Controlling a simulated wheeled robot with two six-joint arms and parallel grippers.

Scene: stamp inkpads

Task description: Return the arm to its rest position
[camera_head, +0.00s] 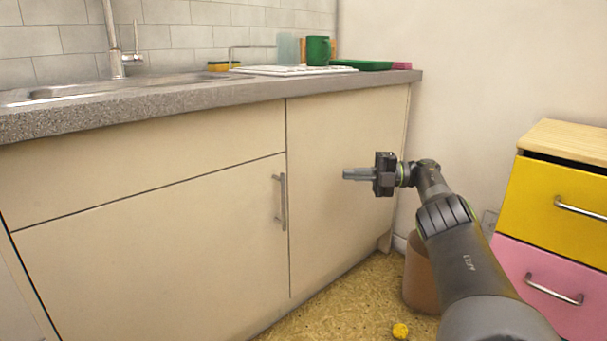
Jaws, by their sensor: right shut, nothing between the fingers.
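My right arm comes in from the lower right. My right gripper (349,174) is shut and empty. It points left in front of the beige cabinet door (345,215), below the counter's right end. In the picture its fingertips lie to the right of the door handle (280,200); I cannot tell how far the gripper is from the door. My left gripper is not in view.
The grey counter (200,98) holds a sink, a green mug (318,50) and a green tray (362,65). A drawer unit (553,210) with yellow and pink drawers stands at the right.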

